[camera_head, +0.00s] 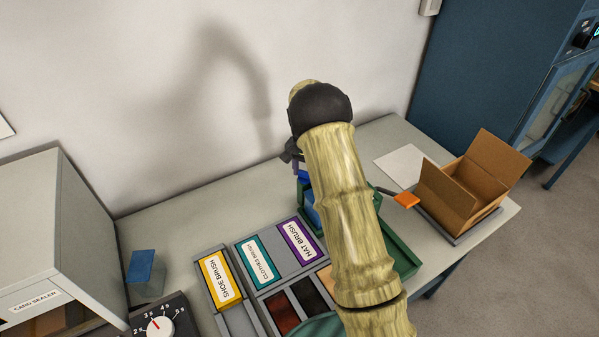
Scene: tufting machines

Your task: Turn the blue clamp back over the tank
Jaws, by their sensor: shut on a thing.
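My gripper (294,165) points down at the back of the table, mostly hidden behind my own arm. Only its dark left edge shows. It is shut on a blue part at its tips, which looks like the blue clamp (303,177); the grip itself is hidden. The clamp is at the upper edge of a green-framed machine (305,193), with another blue surface just below it. My arm covers most of this machine, so I cannot make out the tank or how far the clamp is turned.
An orange-ended lever (406,200) sticks out right of my arm. An open cardboard box (462,190) stands at the right. A green tray (402,258) is partly behind my arm. Labelled brush bins (262,262) lie in front. A card sealer (50,235) stands left. The table's back left is clear.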

